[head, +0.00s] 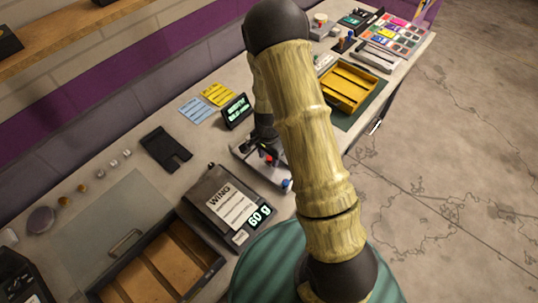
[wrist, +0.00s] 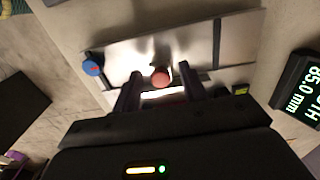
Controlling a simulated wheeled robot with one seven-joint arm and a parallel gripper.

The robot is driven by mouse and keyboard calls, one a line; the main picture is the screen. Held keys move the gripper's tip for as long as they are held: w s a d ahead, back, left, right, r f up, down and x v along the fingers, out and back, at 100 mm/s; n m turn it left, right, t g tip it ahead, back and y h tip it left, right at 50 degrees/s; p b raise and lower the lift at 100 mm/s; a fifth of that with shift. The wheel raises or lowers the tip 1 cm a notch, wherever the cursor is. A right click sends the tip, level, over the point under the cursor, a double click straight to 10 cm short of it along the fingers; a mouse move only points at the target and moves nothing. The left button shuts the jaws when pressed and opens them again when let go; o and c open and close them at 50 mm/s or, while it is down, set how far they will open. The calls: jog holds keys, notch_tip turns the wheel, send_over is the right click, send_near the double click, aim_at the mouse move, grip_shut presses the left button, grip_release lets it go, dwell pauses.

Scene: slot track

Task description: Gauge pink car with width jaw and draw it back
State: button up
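The metal width gauge (head: 258,168) lies on the bench below my gripper (head: 266,146). It fills the upper middle of the wrist view (wrist: 205,50). A round red knob (wrist: 160,77) on it sits between the two fingers of my gripper (wrist: 159,80). The fingers are apart, with a gap visible on each side of the knob. A blue knob (wrist: 92,67) is at the gauge's left end in the wrist view. The width display (wrist: 300,88) reads 85.0 mm. I cannot make out a pink car; my arm and gripper hide part of the gauge.
A scale labelled WING (head: 228,205) showing 60 g and an open drawer (head: 160,262) are on the near bench. A dark notched plate (head: 166,150) lies left of the gauge. A yellow tray (head: 350,88) stands beyond my arm. Open floor is right of the bench.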

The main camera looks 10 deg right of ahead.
aim_at(269, 159)
jog(key=shift+w+r, duration=0.1)
jog(key=shift+r, duration=0.55)
notch_tip(269, 159, up, 16)
jog(key=b, duration=0.1)
jog(key=shift+b, duration=0.35)
jog(key=shift+r, duration=0.1)
jog(key=s+d+r+n+t, duration=0.2)
jog(key=s+n, duration=0.8)
jog(key=s, duration=0.2)
jog(key=shift+s+d+n+t, duration=0.25)
jog(key=shift+s+n+t, duration=0.05)
jog(key=shift+n, duration=0.1)
